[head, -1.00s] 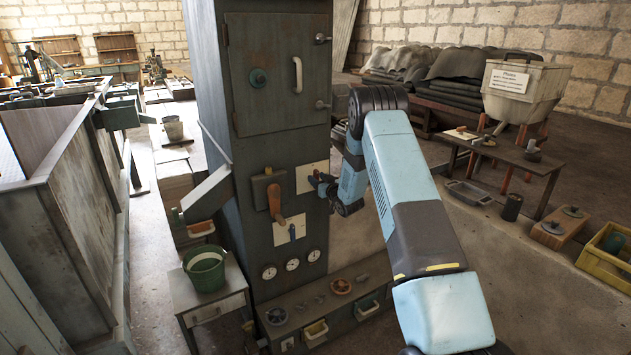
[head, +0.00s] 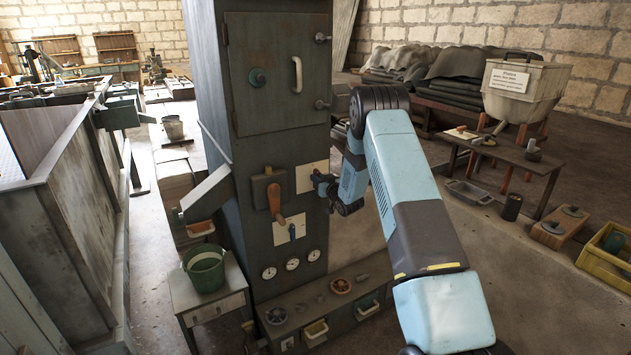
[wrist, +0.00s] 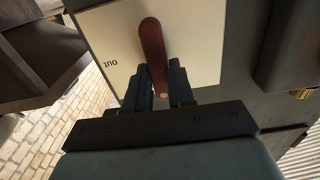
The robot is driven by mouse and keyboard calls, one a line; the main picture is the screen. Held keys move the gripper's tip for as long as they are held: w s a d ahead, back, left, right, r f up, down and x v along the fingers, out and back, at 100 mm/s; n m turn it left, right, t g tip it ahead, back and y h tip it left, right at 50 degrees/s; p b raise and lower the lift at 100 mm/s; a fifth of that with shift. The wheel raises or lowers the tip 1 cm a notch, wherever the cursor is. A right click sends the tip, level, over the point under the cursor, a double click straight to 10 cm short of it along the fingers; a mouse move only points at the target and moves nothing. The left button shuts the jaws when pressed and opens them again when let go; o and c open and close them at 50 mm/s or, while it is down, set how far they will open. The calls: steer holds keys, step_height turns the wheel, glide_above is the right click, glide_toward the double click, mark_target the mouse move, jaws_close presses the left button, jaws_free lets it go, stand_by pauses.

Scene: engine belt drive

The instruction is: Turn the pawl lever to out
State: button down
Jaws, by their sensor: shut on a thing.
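The pawl lever is a dark red handle (wrist: 153,50) on a cream plate (wrist: 108,35) in the wrist view. The plate also shows on the front of the dark green cabinet in the head view (head: 309,171). The word OUT (wrist: 110,63) appears upside down on the plate, left of the handle in the wrist view. My gripper (wrist: 162,88) is shut on the handle's free end, with a dark finger on each side. In the head view my gripper (head: 322,182) covers the handle at the plate's right part.
Gauges (head: 292,264) are lower down. A shelf with parts and small bins (head: 316,328) juts out at the cabinet's foot.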

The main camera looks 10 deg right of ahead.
steer(key=shift+w+d+f+m, duration=0.1)
steer(key=shift+d+f+m, duration=0.15)
steer(key=shift+m, duration=2.7)
steer(key=shift+s+d+f+m, duration=0.1)
steer(key=shift+f+m, duration=0.2)
steer(key=shift+m, duration=2.6)
steer(key=shift+w+d+f+m, duration=0.1)
steer(key=shift+d+f+m, duration=0.15)
steer(key=shift+m, duration=2.7)
steer(key=c, duration=1)
jaws_free()
steer(key=v, duration=1.3)
steer(key=shift+s, duration=0.3)
steer(key=shift+d, duration=0.15)
